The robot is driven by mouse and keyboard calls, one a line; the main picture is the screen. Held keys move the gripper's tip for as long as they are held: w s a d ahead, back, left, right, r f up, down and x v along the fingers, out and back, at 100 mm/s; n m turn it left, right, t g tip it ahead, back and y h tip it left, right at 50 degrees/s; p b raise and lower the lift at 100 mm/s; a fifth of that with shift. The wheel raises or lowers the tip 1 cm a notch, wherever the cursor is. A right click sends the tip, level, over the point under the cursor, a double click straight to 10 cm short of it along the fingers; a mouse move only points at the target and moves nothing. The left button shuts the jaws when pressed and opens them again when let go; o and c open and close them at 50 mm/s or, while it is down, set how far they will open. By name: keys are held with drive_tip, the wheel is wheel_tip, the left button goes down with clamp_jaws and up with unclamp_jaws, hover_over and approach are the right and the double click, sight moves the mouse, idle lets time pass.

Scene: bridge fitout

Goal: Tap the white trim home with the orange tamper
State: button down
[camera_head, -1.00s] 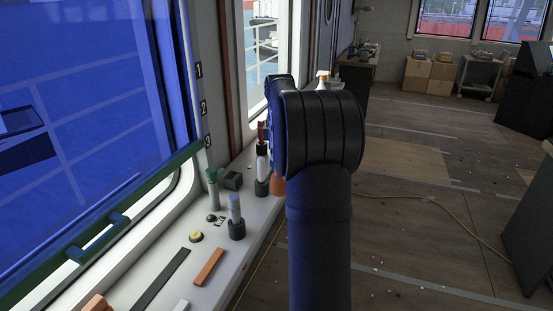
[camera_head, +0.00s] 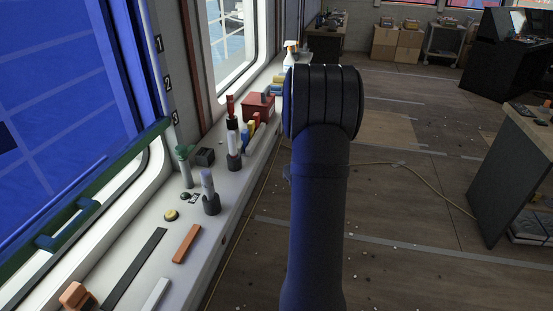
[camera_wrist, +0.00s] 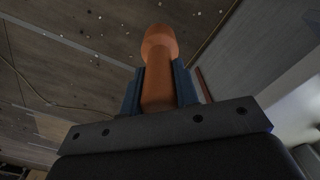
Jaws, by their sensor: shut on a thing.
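The orange tamper (camera_wrist: 159,45) stands between the two blue fingers of my gripper (camera_wrist: 158,78) in the wrist view, with its wider head beyond the fingertips. My gripper is shut on it. In the head view my own arm hides the gripper and the tamper. A white strip (camera_head: 155,294), which looks like the trim, lies on the white sill (camera_head: 215,235) at the bottom, near a dark strip (camera_head: 136,266) and an orange-brown block (camera_head: 186,243). The tamper is not close to that strip in the wrist view.
Two dark-based upright holders (camera_head: 211,204) (camera_head: 234,162), a green-topped post (camera_head: 185,167), a yellow disc (camera_head: 171,215) and a red box (camera_head: 257,107) stand along the sill. A spray bottle (camera_head: 290,54) is farther back. A yellow cable (camera_head: 440,195) crosses the floor.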

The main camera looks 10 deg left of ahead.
drive_tip(key=s+d+f+m, duration=0.3)
drive_tip(key=d+f+m, duration=0.2)
drive_tip(key=m, duration=0.1)
drive_tip(key=s+a+r+n, duration=0.1)
drive_tip(key=a+r+n, duration=0.2)
drive_tip(key=a+r, duration=1.5)
drive_tip(key=s+a+r+n, duration=0.2)
drive_tip(key=s+a+r, duration=0.25)
drive_tip(key=r, duration=0.35)
drive_tip(key=s+a+r+n, duration=0.2)
drive_tip(key=s+a+r, duration=0.2)
drive_tip(key=s+r, duration=0.3)
drive_tip(key=s+a+r+n, duration=0.35)
drive_tip(key=s+a, duration=0.25)
drive_tip(key=s, duration=0.5)
drive_tip(key=s+f+n, duration=0.4)
drive_tip(key=s+f, duration=0.2)
drive_tip(key=s, duration=0.3)
drive_tip(key=s+f+n, duration=0.4)
drive_tip(key=s+f, duration=0.2)
drive_tip(key=s, duration=0.3)
drive_tip(key=shift+d+r, duration=0.1)
drive_tip(key=shift+d, duration=0.05)
